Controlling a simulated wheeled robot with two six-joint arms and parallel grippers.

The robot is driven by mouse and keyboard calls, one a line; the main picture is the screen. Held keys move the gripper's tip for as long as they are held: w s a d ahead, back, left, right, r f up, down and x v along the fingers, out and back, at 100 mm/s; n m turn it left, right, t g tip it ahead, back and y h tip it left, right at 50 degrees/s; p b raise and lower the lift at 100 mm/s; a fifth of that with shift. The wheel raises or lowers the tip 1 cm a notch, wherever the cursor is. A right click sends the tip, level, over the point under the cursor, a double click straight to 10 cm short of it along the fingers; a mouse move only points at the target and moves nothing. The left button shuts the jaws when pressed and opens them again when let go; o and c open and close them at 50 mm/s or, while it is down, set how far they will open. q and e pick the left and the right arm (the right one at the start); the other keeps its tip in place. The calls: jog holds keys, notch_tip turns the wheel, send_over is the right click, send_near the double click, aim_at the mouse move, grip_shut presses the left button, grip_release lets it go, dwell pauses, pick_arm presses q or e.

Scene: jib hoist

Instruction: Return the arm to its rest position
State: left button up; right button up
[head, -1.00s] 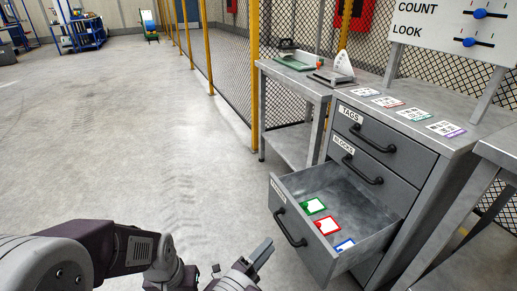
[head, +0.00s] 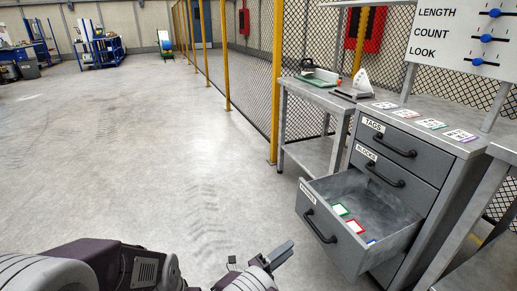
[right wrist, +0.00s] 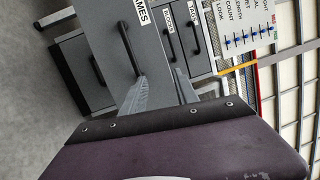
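My right gripper (head: 268,264) is low in the head view, left of the open bottom drawer and apart from its handle (head: 320,226). In the right wrist view its two grey fingers (right wrist: 160,92) stand apart with nothing seen between them, pointing towards the drawer front. My right arm (head: 120,264) stretches along the bottom edge of the head view. My left gripper is in neither view. The bottom drawer (head: 318,240) is pulled out and holds flat green-, red- and blue-edged pieces. Its label is partly readable, ending in "AMES", in the right wrist view (right wrist: 140,12).
The grey cabinet (head: 440,170) has shut TAGS and BLOCKS drawers and several cards on top. A side table (head: 310,90) and a mesh fence with yellow posts (head: 275,90) stand behind. A slider board (head: 470,38) is at upper right.

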jog(key=s+d+r+m+g, duration=0.3)
jog(key=d+r+m+g, duration=0.65)
jog(key=d+r, duration=0.5)
jog(key=s+d+f+m+g+y+p, duration=0.15)
jog(key=s+d+m+g+y, duration=0.3)
jog(key=s+d+m, duration=0.45)
jog(key=s+a+f+m+y, duration=0.35)
jog(key=s+m+y, duration=0.25)
jog(key=s, duration=0.3)
jog(key=a+f+m+t+y, duration=0.5)
jog(key=a+m, duration=0.6)
jog(key=m, duration=0.6)
notch_tip(320, 180, up, 38)
jog(key=g+p, duration=0.1)
jog(key=p, duration=3.7)
jog(key=shift+f+m+y, duration=0.2)
jog(key=shift+m+y, duration=0.25)
